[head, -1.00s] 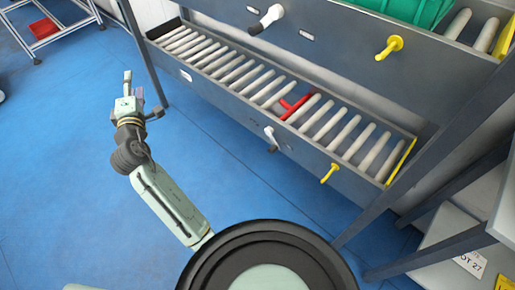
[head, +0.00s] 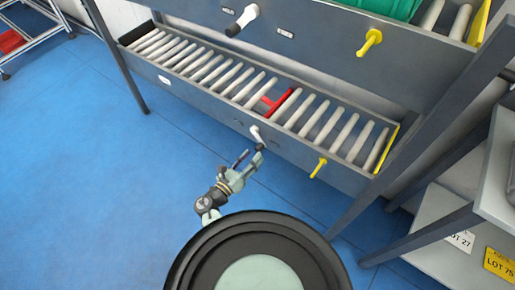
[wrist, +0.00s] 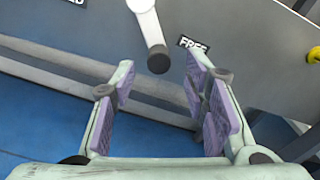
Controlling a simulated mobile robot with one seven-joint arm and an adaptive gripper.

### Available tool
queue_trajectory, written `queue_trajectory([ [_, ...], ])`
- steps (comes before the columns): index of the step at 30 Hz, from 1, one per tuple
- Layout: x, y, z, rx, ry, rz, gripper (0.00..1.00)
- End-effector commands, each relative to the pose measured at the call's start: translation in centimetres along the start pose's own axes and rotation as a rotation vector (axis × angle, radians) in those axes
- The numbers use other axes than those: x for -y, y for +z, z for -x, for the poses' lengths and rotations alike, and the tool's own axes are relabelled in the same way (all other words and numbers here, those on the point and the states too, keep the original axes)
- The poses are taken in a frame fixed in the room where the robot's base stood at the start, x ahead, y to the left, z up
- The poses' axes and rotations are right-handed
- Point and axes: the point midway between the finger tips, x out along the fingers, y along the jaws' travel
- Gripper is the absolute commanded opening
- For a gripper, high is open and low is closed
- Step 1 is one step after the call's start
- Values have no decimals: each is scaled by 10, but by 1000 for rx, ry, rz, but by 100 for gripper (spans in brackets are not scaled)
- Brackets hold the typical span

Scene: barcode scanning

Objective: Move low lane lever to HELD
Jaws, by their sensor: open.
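The low lane lever (head: 257,135) is white with a dark knob, on the front rail of the lower roller lane. In the wrist view the lever (wrist: 149,28) hangs down, tilted slightly right, its knob just left of a FREE label (wrist: 193,45). A second label (wrist: 75,2) at the upper left is cut off by the frame edge. My gripper (head: 250,158) is just below the lever in the head view. In the wrist view my gripper (wrist: 160,85) is open and empty, with the knob ahead of the gap between its purple pads; contact does not show.
A red T-shaped piece (head: 284,102) lies among the lower lane's rollers. A yellow handle (head: 318,168) sticks out right of the lever. The upper lane has its own white lever (head: 244,20) and yellow handle (head: 369,42). Blue floor (head: 90,200) is clear at left.

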Motion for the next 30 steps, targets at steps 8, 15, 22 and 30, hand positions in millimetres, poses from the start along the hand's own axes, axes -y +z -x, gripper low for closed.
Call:
queue_trajectory([
  [8,0,1,-39,-1,0,-3,41],
  [15,-1,0,-46,0,2,-3,41],
  [22,-1,0,-46,0,2,-4,36],
  [30,-1,1,-46,0,2,-4,18],
])
